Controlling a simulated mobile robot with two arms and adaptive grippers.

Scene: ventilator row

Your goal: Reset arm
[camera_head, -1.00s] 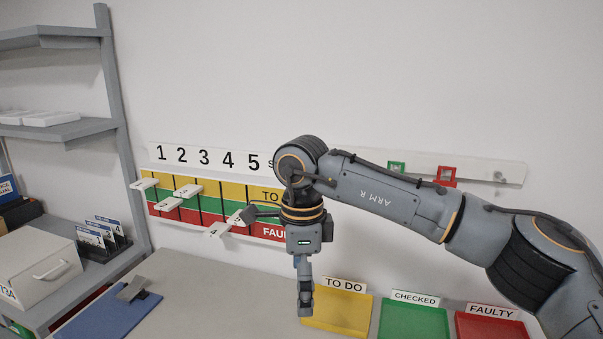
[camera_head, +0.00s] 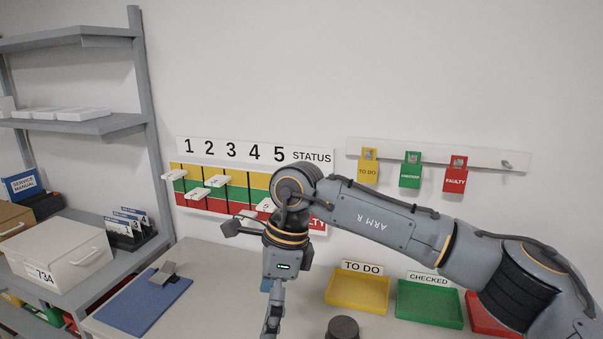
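My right arm (camera_head: 375,216), marked ARM R, reaches in from the right in front of the wall. Its gripper (camera_head: 250,282) hangs over the grey worktop with its fingers spread wide, one to the left and one downward. Nothing shows between the fingers. The lower fingertip is close to the bottom picture edge. My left gripper is not in view. The arm hides part of the status board (camera_head: 187,203) and its right-hand columns.
Yellow (camera_head: 357,293), green (camera_head: 428,303) and red (camera_head: 484,316) trays stand along the wall. Tags hang from a rail (camera_head: 440,151) above. A blue clipboard (camera_head: 140,306) lies left. Shelving (camera_head: 145,120) bounds the left side. A dark round thing (camera_head: 342,328) shows at the bottom edge.

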